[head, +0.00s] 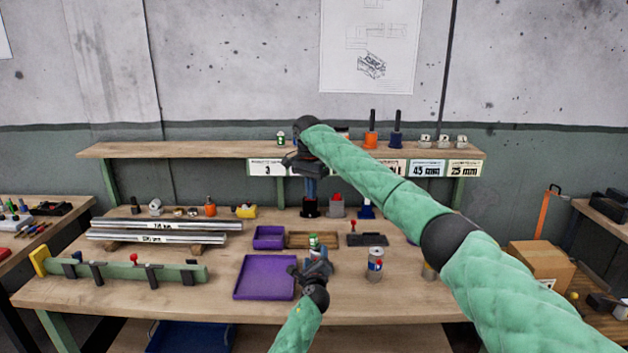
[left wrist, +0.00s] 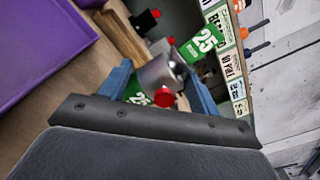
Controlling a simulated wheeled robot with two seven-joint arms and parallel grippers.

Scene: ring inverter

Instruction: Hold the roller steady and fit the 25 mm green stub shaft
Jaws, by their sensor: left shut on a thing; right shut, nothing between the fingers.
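My left gripper (head: 316,256) is shut on a stub shaft (head: 314,242) with green on it, just above the table near the purple tray. In the left wrist view, the blue fingers of my left gripper (left wrist: 158,65) hold a bare metal cylinder, the stub shaft (left wrist: 160,74), with green "25" labels and a red part near it. My right gripper (head: 310,192) is shut and empty, pointing down in front of the shelf. Two silver rollers (head: 165,225) lie side by side on wooden supports at the table's left; neither gripper touches them.
The purple tray (head: 265,293) is empty, left of my left gripper. A small purple bin (head: 267,232) and a wooden tray (head: 311,234) are behind. A can (head: 375,264) stands to the right. A green rail (head: 130,271) lies front left. The shelf (head: 200,150) carries several tools.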

